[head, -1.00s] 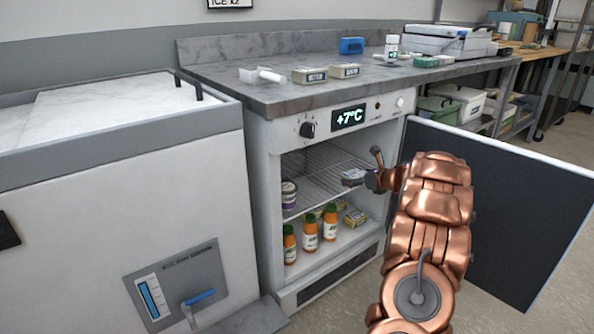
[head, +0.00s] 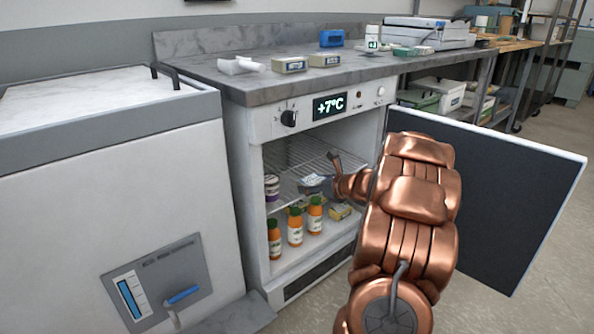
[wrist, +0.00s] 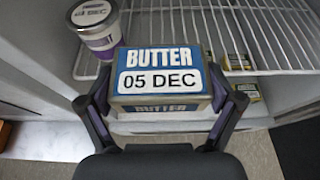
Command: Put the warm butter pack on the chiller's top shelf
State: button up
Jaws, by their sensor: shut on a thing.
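My gripper (wrist: 160,108) is shut on a butter pack (wrist: 158,62), its fingers on the pack's two sides. The pack is blue and white, labelled "BUTTER" and "05 DEC". In the head view the pack (head: 313,180) is inside the open chiller (head: 245,170), at the level of the wire top shelf (head: 295,160). The wrist view shows the shelf wires (wrist: 268,40) beyond and beside the pack. I cannot tell whether the pack touches the shelf. The chiller display (head: 329,106) reads +7°C.
A purple-banded tub (head: 271,187) stands at the top shelf's left. Orange bottles (head: 295,228) and yellow packs (head: 341,211) stand on the lower level. The open door (head: 490,195) is at the right. Two butter-like packs (head: 290,65) lie on the counter (head: 250,88). The shelf's right side looks clear.

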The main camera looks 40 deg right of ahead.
jog(key=w+d, duration=0.2)
jog(key=w, duration=0.1)
jog(key=w+d, duration=0.3)
jog(key=w, duration=0.1)
jog(key=w+d+f+b, duration=0.1)
jog(key=w+d, duration=0.2)
jog(key=shift+w+d, duration=0.15)
jog(key=shift+w, duration=0.2)
jog(key=shift+w+d+f, duration=0.15)
jog(key=shift+w+f, duration=0.05)
jog(key=shift+w, duration=0.1)
jog(key=shift+f+b, duration=1.05)
jog(key=shift+f, duration=0.6)
jog(key=shift+f, duration=0.15)
jog(key=o, duration=1.1)
jog(key=shift+c, duration=0.2)
